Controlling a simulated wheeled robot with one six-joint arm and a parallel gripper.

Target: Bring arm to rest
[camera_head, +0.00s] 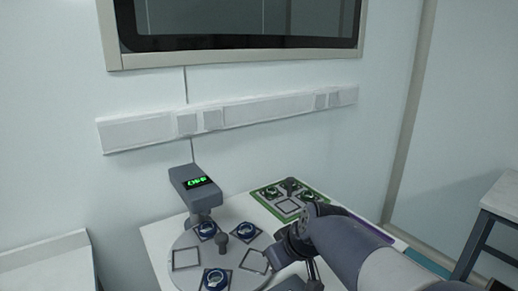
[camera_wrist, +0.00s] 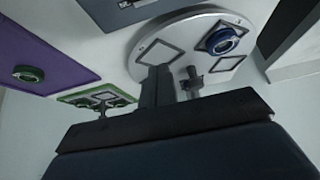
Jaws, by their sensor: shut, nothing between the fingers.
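My arm (camera_head: 345,245) reaches in from the lower right of the head view and bends over the right side of the table. My gripper (camera_wrist: 160,78) shows in the wrist view as dark fingers held together, with nothing between them. In that view the fingers overlap the edge of a round grey plate (camera_wrist: 195,22). The picture does not show the fingers touching it. In the head view, the gripper's fingertips cannot be made out clearly behind and below the arm.
The round plate (camera_head: 190,283) bears several blue rings and a central post. A grey device with a green display (camera_head: 195,188) stands behind it. A green-edged tray (camera_head: 262,194) lies behind my arm. A purple board (camera_wrist: 50,50) shows in the wrist view. Another table (camera_head: 500,205) stands right.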

